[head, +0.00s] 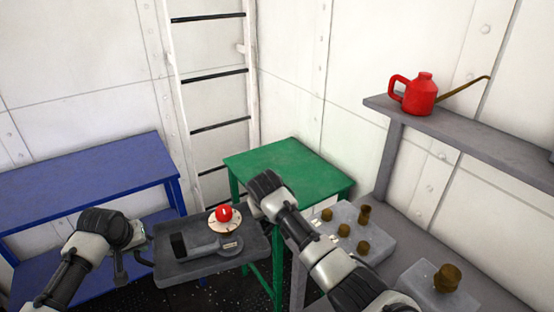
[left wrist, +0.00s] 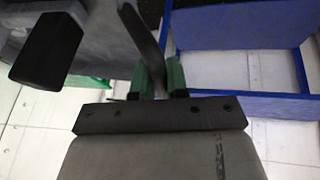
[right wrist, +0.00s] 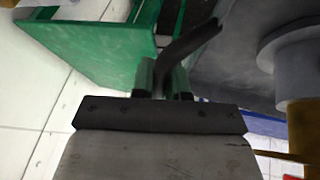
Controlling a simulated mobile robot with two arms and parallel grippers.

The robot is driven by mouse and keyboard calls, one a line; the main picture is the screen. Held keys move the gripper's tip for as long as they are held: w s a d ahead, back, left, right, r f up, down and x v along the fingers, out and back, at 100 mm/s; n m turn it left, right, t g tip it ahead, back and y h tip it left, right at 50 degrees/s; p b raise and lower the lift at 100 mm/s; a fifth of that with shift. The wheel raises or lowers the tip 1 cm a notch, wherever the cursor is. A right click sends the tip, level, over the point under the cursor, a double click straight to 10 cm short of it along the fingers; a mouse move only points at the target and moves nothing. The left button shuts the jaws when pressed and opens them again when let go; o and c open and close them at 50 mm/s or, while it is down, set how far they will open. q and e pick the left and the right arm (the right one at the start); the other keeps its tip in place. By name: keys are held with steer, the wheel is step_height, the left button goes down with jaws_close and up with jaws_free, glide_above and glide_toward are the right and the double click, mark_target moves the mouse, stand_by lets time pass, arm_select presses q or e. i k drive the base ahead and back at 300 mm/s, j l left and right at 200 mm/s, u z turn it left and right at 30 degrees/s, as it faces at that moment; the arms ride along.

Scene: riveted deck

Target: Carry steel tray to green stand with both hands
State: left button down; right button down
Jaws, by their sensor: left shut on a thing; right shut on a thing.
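The dark grey steel tray (head: 168,272) hangs level in front of the green stand (head: 285,162), a little to its left. On it lie a grey tool with a black grip (head: 205,247) and a pale disc with a red ball (head: 224,215). My left gripper (head: 130,250) is shut on the tray's left handle, which shows between its fingers in the left wrist view (left wrist: 160,80). My right gripper (right wrist: 163,80) is shut on the other handle; in the head view my wrist hides that grip. The stand's green top also shows in the right wrist view (right wrist: 95,45) and looks empty.
A blue table (head: 80,170) stands at the left. A grey bench (head: 400,235) at the right holds a block with several brown knobs (head: 355,235). A shelf (head: 470,135) above carries a red can (head: 420,95). A ladder (head: 210,75) leans at the back wall.

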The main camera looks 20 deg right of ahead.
mark_target(286, 170)
steer(key=i, duration=1.15)
steer(key=i+z, duration=0.1)
steer(key=z, duration=0.25)
steer(key=i+z, duration=0.1)
steer(key=z, duration=0.3)
steer(key=i+j+z, duration=0.1)
steer(key=z, duration=0.25)
